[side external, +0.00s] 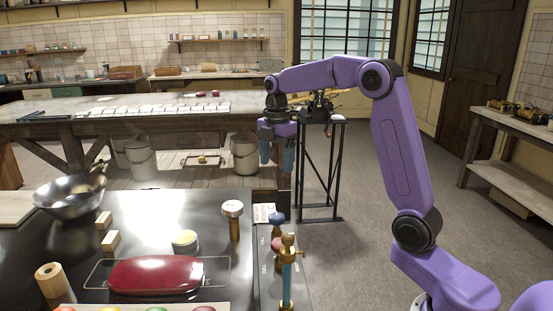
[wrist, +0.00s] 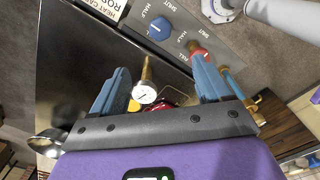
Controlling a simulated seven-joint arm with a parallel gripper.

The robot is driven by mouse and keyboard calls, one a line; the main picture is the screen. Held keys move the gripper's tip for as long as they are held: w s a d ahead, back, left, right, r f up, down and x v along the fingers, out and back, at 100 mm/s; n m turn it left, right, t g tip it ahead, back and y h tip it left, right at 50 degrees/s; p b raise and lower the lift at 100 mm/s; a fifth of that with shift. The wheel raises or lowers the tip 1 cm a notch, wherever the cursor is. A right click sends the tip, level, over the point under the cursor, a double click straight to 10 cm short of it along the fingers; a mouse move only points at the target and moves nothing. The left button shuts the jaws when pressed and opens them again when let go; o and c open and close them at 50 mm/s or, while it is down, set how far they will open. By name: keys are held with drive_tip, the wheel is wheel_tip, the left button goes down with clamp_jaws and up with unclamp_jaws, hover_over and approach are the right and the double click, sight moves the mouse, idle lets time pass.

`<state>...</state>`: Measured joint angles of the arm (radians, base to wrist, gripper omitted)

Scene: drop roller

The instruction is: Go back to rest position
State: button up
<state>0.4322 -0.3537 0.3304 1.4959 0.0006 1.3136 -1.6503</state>
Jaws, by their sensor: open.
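My gripper (side external: 277,162) hangs from my purple arm with its blue fingers pointing down, above and beyond the right side of the dark worktop (side external: 150,210). The fingers are apart with nothing between them. In the wrist view my gripper (wrist: 160,68) shows the two blue fingers spread over the control panel and the worktop. A brass post with a round dial gauge (wrist: 144,94) shows between them, beyond the fingers. The panel has a blue knob (wrist: 159,28), which also shows in the side view (side external: 277,218), and a red knob (side external: 277,243).
A glossy red object (side external: 155,274) lies on a tray on the worktop. A metal bowl (side external: 70,196), small wooden blocks (side external: 111,241) and a gauge post (side external: 233,210) stand around it. A brass-topped blue fitting (side external: 287,270) rises at the front right. The floor right of the panel is clear.

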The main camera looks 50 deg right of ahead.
idle(0.4)
drive_tip(key=s+a+f+m, duration=0.1)
drive_tip(key=s+a, duration=0.7)
drive_tip(key=a, duration=0.3)
drive_tip(key=s+a+f, duration=0.1)
drive_tip(key=s+a, duration=0.7)
drive_tip(key=a, duration=0.4)
drive_tip(key=s+d+f+m, duration=0.2)
drive_tip(key=s+d, duration=0.2)
drive_tip(key=s, duration=0.5)
drive_tip(key=s+d+f+m, duration=0.2)
drive_tip(key=s+d, duration=0.3)
drive_tip(key=s, duration=0.4)
drive_tip(key=shift+s+f, duration=0.15)
drive_tip(key=shift+f, duration=0.65)
